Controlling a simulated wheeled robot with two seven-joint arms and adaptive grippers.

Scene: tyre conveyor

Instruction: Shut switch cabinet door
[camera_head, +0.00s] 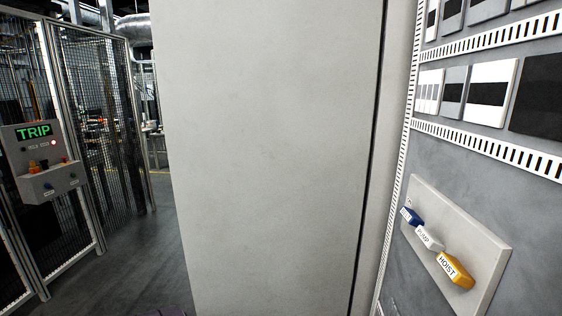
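A tall light grey panel (275,150), apparently the switch cabinet door, fills the middle of the view and stands open. A dark vertical gap runs along its right edge, beside a narrow grey strip of the frame. To the right the cabinet interior (405,290) is exposed. Inside it are rows of black, white and grey modules (491,92) between slotted rails, and a light plate (485,235) with blue, white and yellow labelled switches; "HOIST" (455,270) is readable on the yellow one. Neither gripper is in view. The panel's top and bottom edges are out of frame.
A mesh safety fence (85,110) stands at the left. A grey control box (45,165) on it shows a green "TRIP" display. Dark floor (130,255) lies clear between fence and panel. A dark edge of something shows at the bottom, unclear.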

